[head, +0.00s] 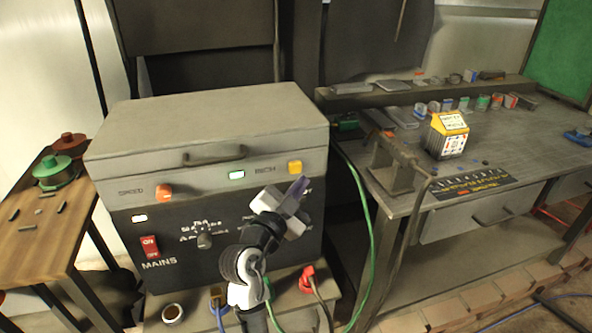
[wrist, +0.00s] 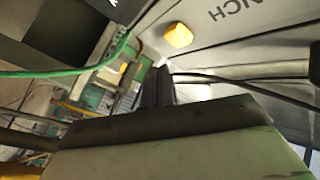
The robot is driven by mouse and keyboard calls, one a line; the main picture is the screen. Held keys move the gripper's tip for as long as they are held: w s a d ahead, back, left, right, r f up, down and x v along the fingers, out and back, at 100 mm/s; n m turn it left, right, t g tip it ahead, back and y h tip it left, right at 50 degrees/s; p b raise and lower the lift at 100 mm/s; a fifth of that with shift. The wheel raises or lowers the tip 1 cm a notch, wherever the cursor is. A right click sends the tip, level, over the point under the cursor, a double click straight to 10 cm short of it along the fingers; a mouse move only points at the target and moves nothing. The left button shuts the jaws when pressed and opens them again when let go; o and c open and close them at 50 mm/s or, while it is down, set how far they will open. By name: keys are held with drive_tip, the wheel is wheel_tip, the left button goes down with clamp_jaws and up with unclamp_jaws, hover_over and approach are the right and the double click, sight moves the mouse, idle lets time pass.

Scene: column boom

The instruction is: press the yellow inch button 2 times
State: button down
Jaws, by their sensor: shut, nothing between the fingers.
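The yellow inch button (head: 295,167) is a small square cap at the upper right of the grey control box's front, beside its INCH label. It also shows in the wrist view (wrist: 178,36), near the top, with the letters NCH to its right. My gripper (head: 301,184) is shut and empty. In the head view it is just below and in front of the button, covering part of the dark lower panel. In the wrist view the fingers (wrist: 157,84) are below the button in the picture, and a gap shows between them and it.
The control box (head: 204,124) also carries an orange speed knob (head: 164,191), a lit white indicator (head: 237,175) and a red mains switch (head: 150,247). Cables are plugged in below. A green cable (head: 369,230) hangs right of the box. A grey workbench (head: 440,205) stands at right.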

drive_tip(key=shift+s+d, duration=0.25)
drive_tip(key=shift+s, duration=0.45)
drive_tip(key=shift+s+d, duration=0.2)
drive_tip(key=shift+s, duration=0.5)
